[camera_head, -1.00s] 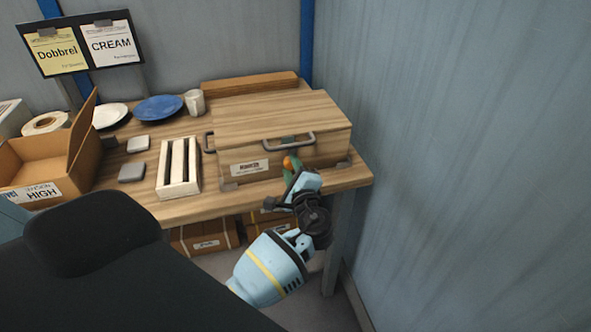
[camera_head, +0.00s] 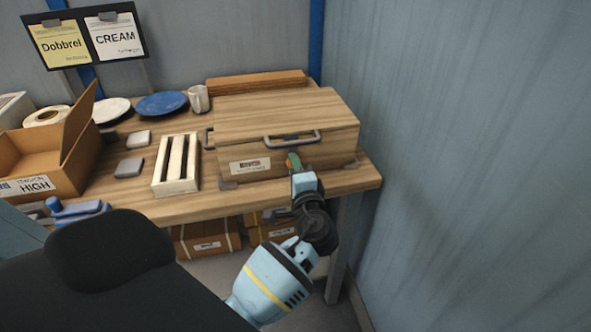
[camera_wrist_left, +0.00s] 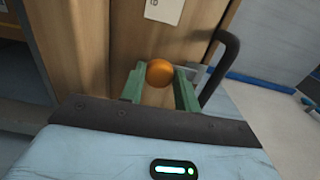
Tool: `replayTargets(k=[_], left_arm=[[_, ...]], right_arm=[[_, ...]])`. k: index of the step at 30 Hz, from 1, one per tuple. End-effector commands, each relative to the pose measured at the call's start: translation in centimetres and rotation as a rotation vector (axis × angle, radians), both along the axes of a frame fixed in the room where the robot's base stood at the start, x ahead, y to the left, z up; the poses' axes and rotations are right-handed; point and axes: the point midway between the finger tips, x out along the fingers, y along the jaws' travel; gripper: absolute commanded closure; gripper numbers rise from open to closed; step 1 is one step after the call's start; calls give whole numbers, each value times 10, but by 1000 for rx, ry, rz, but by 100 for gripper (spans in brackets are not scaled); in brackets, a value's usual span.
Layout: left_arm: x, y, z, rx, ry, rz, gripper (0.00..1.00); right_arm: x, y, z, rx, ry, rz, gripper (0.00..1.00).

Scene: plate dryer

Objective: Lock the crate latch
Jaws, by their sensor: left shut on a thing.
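The wooden crate (camera_head: 285,110) stands at the right end of the workbench with its lid down and a label and grey handle on its front. A round orange knob (camera_wrist_left: 159,72), which I take to be part of the latch, is at the crate's front, below the handle. My left gripper (camera_head: 294,162) is at that front from below; its green fingers are shut on the orange knob, one on each side, in the left wrist view (camera_wrist_left: 160,82). The rest of the latch is mostly hidden, so I cannot tell its position. My right gripper is not in view.
A slatted wooden rack (camera_head: 176,163), an open cardboard box (camera_head: 50,150), plates and a mug (camera_head: 198,99) occupy the bench (camera_head: 215,201) left of the crate. A blue-grey wall (camera_head: 460,150) rises close on the right. Boxes (camera_head: 206,240) sit below the bench.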

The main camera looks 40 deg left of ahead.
Motion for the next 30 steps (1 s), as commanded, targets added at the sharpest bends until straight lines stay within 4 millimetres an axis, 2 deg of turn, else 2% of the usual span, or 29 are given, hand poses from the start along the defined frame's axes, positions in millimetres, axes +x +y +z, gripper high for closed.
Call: replayTargets(k=[8, 9, 14, 23, 30], left_arm=[[0, -1, 0, -3, 0, -1, 91], [0, -1, 0, -3, 0, -1, 67], [0, 0, 0, -2, 1, -1, 48], [-1, -2, 0, -1, 1, -1, 48], [-20, -24, -3, -4, 2, -2, 48]], right_arm=[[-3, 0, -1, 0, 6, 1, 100], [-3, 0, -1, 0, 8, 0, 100], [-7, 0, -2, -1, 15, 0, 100], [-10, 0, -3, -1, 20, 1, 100], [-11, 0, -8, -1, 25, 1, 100]])
